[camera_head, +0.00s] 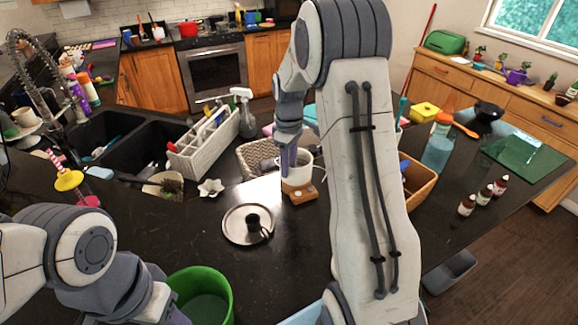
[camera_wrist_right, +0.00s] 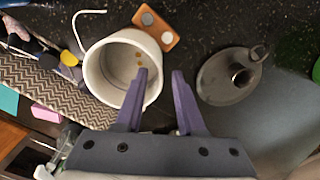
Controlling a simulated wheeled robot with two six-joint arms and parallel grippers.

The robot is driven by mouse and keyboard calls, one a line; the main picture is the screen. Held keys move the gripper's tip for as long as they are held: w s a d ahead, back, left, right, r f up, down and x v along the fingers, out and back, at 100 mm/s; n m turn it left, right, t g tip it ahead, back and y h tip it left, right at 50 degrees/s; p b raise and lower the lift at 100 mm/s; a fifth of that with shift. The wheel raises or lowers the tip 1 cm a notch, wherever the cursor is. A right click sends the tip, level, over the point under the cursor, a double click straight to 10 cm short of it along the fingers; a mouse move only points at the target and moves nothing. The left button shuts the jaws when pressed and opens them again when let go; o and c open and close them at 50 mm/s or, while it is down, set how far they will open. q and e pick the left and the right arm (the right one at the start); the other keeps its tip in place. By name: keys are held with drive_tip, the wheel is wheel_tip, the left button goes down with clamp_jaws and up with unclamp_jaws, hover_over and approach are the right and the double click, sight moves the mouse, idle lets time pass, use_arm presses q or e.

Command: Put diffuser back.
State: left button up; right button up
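A white round vessel, which I take to be the diffuser (camera_head: 303,170), stands on the dark counter with a wooden piece (camera_head: 299,193) at its front. In the right wrist view the diffuser (camera_wrist_right: 97,75) looks open at the top, and the wooden piece (camera_wrist_right: 156,29) has two pale discs. My right gripper (camera_head: 288,170) is at the diffuser. In the right wrist view this gripper (camera_wrist_right: 160,72) is open, one fingertip over the vessel's inside and the other outside its wall; contact cannot be told. My left arm is low at left, its gripper mostly cut off.
A round metal plate with a dark holder (camera_head: 238,230) lies in front of the diffuser. A woven basket (camera_head: 255,158) and a white caddy (camera_head: 205,150) stand behind left. A green bin (camera_head: 205,290) is at front. Several small bottles (camera_head: 485,193) stand right.

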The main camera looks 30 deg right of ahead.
wheel_tip(320, 180, up, 9)
drive_tip(key=p, duration=0.6)
drive_tip(key=shift+f, duration=0.1)
drive_tip(key=s+a+r, duration=0.2)
drive_tip(key=s+a, duration=0.2)
drive_tip(key=a, duration=0.3)
drive_tip(key=s+a+r+n, duration=0.1)
drive_tip(key=s+a, duration=0.3)
drive_tip(key=a, duration=0.3)
drive_tip(key=s+a+r, duration=0.2)
drive_tip(key=s+a, duration=0.1)
drive_tip(key=a, duration=0.4)
drive_tip(key=s+a, duration=0.2)
drive_tip(key=s, duration=0.6)
drive_tip(key=s+a+y, duration=0.1)
drive_tip(key=s+a, duration=0.2)
drive_tip(key=s, duration=0.6)
drive_tip(key=shift+s+f, duration=0.2)
drive_tip(key=shift+s, duration=0.1)
